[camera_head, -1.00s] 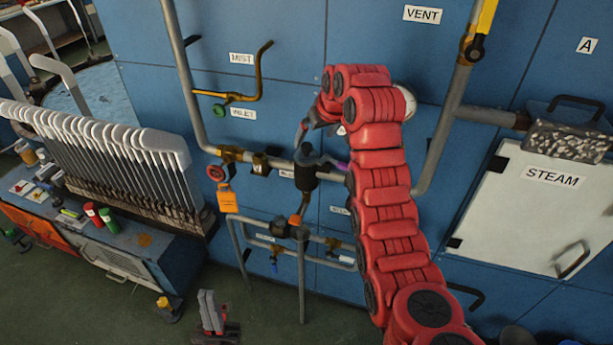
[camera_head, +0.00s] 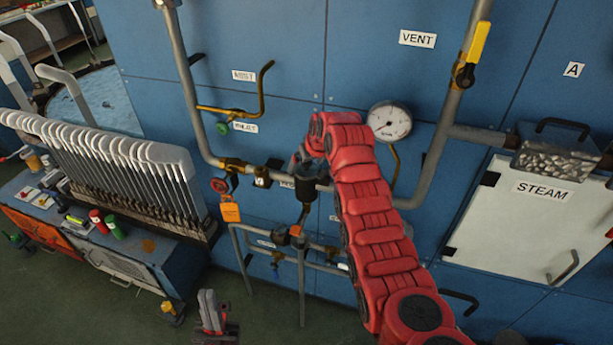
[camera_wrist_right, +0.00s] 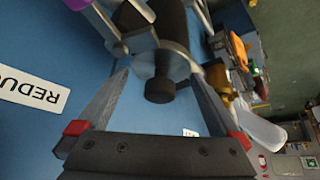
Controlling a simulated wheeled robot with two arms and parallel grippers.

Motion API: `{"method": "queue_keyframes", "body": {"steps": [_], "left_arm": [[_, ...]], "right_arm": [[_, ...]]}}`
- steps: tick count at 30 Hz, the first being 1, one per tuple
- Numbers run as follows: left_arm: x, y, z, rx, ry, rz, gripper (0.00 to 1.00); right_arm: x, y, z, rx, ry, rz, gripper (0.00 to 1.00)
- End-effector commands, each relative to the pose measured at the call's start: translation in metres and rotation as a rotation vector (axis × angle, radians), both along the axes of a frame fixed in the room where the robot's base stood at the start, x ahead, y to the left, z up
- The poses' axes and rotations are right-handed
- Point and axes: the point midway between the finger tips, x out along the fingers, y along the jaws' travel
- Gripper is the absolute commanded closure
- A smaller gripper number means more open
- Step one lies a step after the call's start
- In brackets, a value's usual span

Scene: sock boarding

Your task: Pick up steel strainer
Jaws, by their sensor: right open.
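A dark cylindrical fitting (camera_head: 305,183) sits upright on the grey horizontal pipe; I cannot tell for sure that it is the steel strainer. The right wrist view shows a grey metal body (camera_wrist_right: 176,62) with a dark round knob (camera_wrist_right: 160,89), and a thick dark cylinder behind. My right gripper (camera_wrist_right: 158,78) is open, its fingers on either side of this metal body and knob; contact cannot be told. In the head view the right gripper (camera_head: 301,160) is beside the fitting, partly hidden by my red arm. My left gripper (camera_head: 211,302) is low at the bottom, away from the pipes.
Pipes, a yellow-handled valve (camera_head: 477,42), a gauge (camera_head: 389,121) and an orange tag (camera_head: 230,212) crowd the blue wall. A rack of sock boards (camera_head: 120,160) stands left. A textured metal box (camera_head: 545,160) is above the white STEAM door (camera_head: 520,225). Floor in front is clear.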

Motion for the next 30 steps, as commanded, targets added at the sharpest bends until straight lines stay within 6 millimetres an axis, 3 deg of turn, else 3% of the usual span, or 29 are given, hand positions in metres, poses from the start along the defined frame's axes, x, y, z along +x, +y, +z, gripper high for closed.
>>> {"method": "queue_keyframes", "body": {"steps": [3, 20, 30], "left_arm": [[0.0, 0.0, -0.0003, 0.0, 0.0, 0.0, 1.0], [0.0, 0.0, -0.0003, 0.0, 0.0, 0.0, 1.0], [-0.0001, 0.0, -0.0009, 0.0, 0.0, 0.0, 1.0]], "right_arm": [[0.0, 0.0001, 0.0001, 0.0, 0.0, 0.0, 0.0], [-0.0001, 0.0002, 0.0006, 0.0, 0.0, 0.0, 1.0], [0.0002, 0.0003, 0.0019, 0.0, -0.002, 0.001, 1.0]]}}
